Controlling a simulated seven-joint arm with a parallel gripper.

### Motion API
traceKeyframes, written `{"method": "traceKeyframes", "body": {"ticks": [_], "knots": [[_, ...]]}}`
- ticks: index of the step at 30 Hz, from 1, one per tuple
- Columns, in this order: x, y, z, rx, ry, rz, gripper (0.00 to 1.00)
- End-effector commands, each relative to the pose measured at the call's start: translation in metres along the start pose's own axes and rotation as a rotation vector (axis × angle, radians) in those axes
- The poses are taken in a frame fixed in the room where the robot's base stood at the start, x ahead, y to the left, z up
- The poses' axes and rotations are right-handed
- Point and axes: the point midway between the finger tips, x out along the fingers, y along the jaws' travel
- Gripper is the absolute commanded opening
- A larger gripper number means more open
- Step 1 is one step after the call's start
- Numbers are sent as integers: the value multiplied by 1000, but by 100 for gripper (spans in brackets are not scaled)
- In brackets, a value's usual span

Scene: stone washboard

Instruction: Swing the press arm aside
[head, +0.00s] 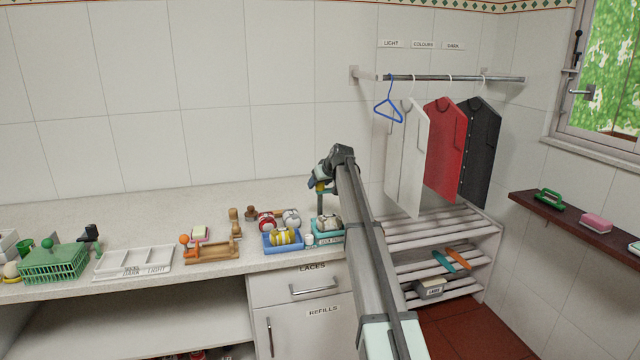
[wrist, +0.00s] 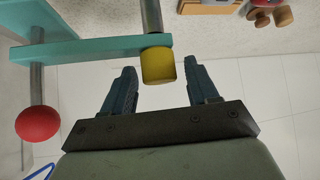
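In the wrist view a teal bar (wrist: 100,48), which looks like the press arm, runs across the top left. A yellow cylinder (wrist: 158,66) sits at its right end, below a grey metal post (wrist: 151,16). A red ball knob (wrist: 37,123) on a grey rod is at the left. My gripper (wrist: 160,68) is open, with the yellow cylinder between its fingertips and a gap on each side. In the head view my gripper (head: 317,184) is above the teal-based press (head: 330,238) on the counter; my arm hides part of it.
A blue tray (head: 284,250) with rolls stands left of the press. Further left are a wooden rack (head: 212,256), a white divided tray (head: 134,265) and a green basket (head: 55,267). Shirts (head: 441,150) hang from a rail at the right. The back of the counter is mostly clear.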

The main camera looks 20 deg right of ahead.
Motion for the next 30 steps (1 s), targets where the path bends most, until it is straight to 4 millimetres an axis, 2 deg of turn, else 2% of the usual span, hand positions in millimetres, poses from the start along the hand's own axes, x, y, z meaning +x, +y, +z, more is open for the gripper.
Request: {"method": "traceKeyframes", "body": {"ticks": [8,13,30], "knots": [[-1,0,2,1,-2,0,61],[-14,0,2,1,-2,0,61],[-116,0,2,1,-1,0,61]]}}
